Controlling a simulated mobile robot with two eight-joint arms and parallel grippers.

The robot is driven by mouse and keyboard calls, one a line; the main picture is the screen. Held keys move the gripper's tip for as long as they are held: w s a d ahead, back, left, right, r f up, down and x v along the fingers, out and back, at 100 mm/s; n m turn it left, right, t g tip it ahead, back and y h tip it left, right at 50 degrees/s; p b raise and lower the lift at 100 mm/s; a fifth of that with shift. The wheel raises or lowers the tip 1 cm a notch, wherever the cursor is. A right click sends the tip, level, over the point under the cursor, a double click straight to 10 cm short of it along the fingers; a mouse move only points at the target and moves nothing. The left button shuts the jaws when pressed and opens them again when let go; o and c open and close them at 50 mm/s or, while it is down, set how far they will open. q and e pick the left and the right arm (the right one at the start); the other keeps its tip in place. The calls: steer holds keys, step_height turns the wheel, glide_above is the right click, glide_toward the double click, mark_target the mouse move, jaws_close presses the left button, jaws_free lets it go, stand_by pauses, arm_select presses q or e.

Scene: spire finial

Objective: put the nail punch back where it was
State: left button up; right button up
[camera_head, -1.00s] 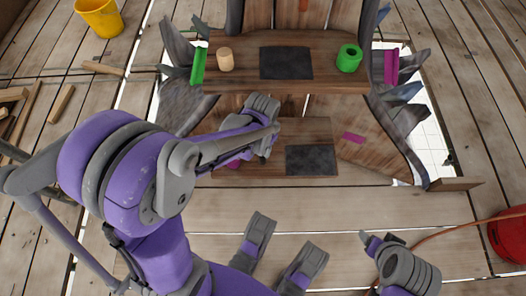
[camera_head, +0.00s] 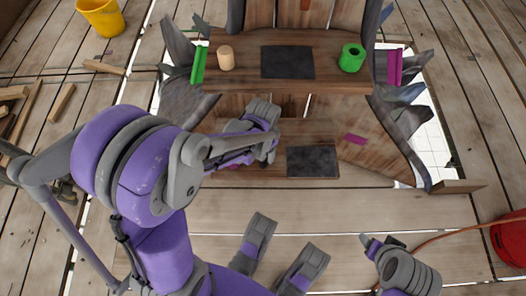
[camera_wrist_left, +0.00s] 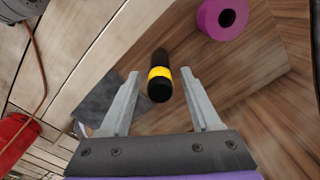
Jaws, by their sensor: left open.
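The nail punch (camera_wrist_left: 160,75), black with a yellow band, shows end-on in the left wrist view. It lies between the fingers of my left gripper (camera_wrist_left: 163,80), with a gap to each finger. The gripper is open and not touching it in that view. In the head view my left gripper (camera_head: 266,138) is over the lower wooden step, and the gripper and forearm hide the punch. A magenta roll (camera_wrist_left: 222,17) stands beyond the punch in the wrist view. My right gripper (camera_head: 374,246) is at the lower right, seen too poorly to tell its jaws.
The lower step bears a dark mat (camera_head: 312,161), also in the wrist view (camera_wrist_left: 108,100). The upper step (camera_head: 335,80) holds a wooden cylinder (camera_head: 225,58), a dark mat (camera_head: 287,62) and a green roll (camera_head: 351,58). Jagged grey pieces flank it. A red container (camera_head: 510,237) stands right.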

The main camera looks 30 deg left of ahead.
arm_select(q)
step_height(320, 180, up, 11)
steer(key=p, duration=0.4)
steer(key=shift+r, duration=0.2)
steer(key=s+d+r+t, duration=0.1)
steer(key=s+r+t, duration=0.1)
steer(key=s, duration=0.3)
steer(key=s+d+r+n+t, duration=0.1)
steer(key=s+d+r+t, duration=0.1)
steer(key=s, duration=0.4)
steer(key=shift+s+d+r+t, duration=0.15)
steer(key=shift+s+r+t, duration=0.05)
steer(key=shift+s+t, duration=0.1)
arm_select(e)
steer(key=v, duration=0.2)
steer(key=w+v, duration=0.1)
steer(key=v, duration=0.2)
steer(key=shift+w+r, duration=0.1)
steer(key=shift+r, duration=0.1)
arm_select(q)
steer(key=shift+w, duration=0.1)
step_height(320, 180, up, 20)
steer(key=w+p, duration=0.1)
steer(key=p, duration=1.7)
steer(key=shift+w+t, duration=0.2)
steer(key=shift+t, duration=0.2)
arm_select(e)
step_height(320, 180, up, 20)
steer(key=w+t, duration=0.1)
steer(key=shift+w, duration=0.25)
